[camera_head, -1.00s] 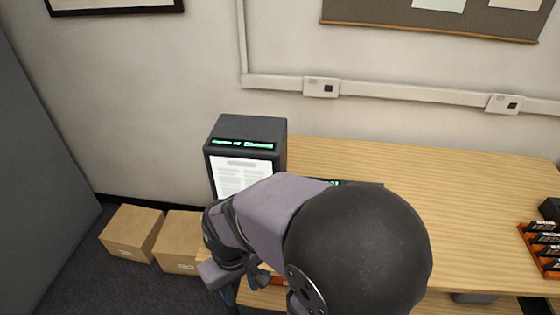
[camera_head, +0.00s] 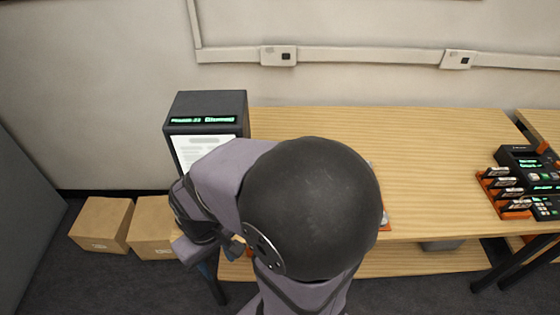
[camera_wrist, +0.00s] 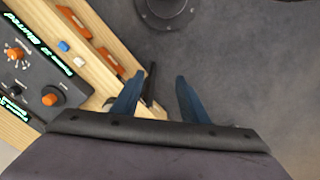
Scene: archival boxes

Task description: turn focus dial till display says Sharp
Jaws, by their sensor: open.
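A dark reader (camera_head: 207,104) stands at the left end of the wooden table, with a green-lit display strip (camera_head: 203,120) and a lit white page below it. In the wrist view, a dark control panel (camera_wrist: 30,75) at the left edge carries two orange knobs, one upper (camera_wrist: 15,53) and one lower (camera_wrist: 52,97). I cannot tell which is the focus dial. Its slanted green display (camera_wrist: 25,32) appears to read "Blurred". My gripper (camera_wrist: 157,82) is open and empty, right of the panel and apart from both knobs. My arm hides the panel in the head view.
The table top (camera_head: 430,150) is clear across its middle. Orange racks (camera_head: 510,208) and dark devices (camera_head: 530,165) stand at the right. Two cardboard boxes, one farther left (camera_head: 102,224) and one nearer the table (camera_head: 153,222), sit on the floor. The wrist view shows grey floor at right.

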